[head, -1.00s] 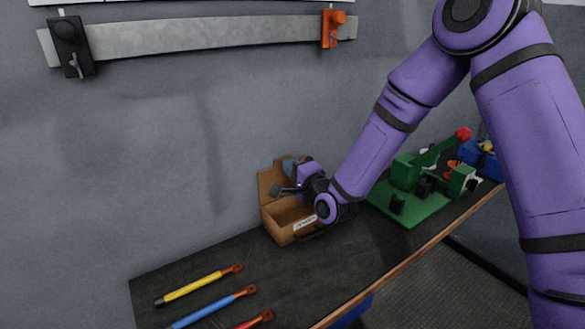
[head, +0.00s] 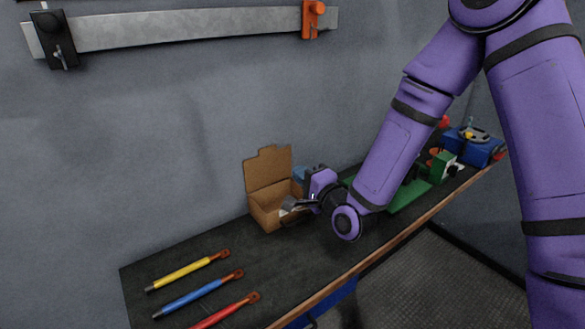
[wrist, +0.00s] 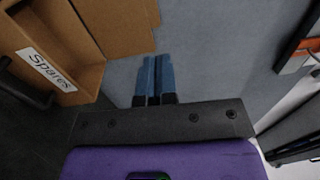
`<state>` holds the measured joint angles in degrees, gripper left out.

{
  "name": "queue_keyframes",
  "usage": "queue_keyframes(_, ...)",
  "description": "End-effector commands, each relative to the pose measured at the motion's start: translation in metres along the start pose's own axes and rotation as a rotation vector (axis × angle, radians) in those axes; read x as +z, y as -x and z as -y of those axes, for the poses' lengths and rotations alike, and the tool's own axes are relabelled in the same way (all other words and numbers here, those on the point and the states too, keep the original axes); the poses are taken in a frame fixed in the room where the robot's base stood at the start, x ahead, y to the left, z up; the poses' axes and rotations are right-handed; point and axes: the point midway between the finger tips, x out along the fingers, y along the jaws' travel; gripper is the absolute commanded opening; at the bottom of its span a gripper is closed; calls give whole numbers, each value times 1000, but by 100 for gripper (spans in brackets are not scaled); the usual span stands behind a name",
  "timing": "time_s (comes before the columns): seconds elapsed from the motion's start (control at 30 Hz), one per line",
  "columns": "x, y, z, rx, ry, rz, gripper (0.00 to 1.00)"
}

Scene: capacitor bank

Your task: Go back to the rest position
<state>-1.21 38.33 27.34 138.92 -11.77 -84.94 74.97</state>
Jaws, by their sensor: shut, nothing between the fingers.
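My gripper (wrist: 155,78) is shut and empty; its two blue fingers lie side by side in the wrist view. In the head view my purple arm reaches down from the upper right, and its wrist end is beside the right side of an open cardboard box (head: 268,172). The box also shows in the wrist view (wrist: 85,72), at the upper left, with a label reading "Spares". The fingertips are hard to make out in the head view.
The box stands on a dark workbench (head: 225,240) against a grey wall. Yellow (head: 185,271), blue (head: 197,295) and red (head: 225,311) rods lie at the front left. A green fixture (head: 412,192) and a blue item (head: 480,150) are at the right, partly behind my arm.

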Motion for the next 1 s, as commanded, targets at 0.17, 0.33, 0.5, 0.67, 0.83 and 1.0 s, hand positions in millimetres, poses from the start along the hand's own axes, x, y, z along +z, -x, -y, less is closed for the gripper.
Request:
queue_keyframes(0.17,-1,8,3,11,21,2,0)
queue_keyframes(0.33,-13,9,19,96,167,7,0)
queue_keyframes(0.5,-34,18,42,244,386,9,0)
queue_keyframes(0.67,-55,36,66,390,571,8,0)
queue_keyframes(0.83,-75,65,95,546,736,11,0)
queue_keyframes(1.0,-92,103,124,704,864,22,0)
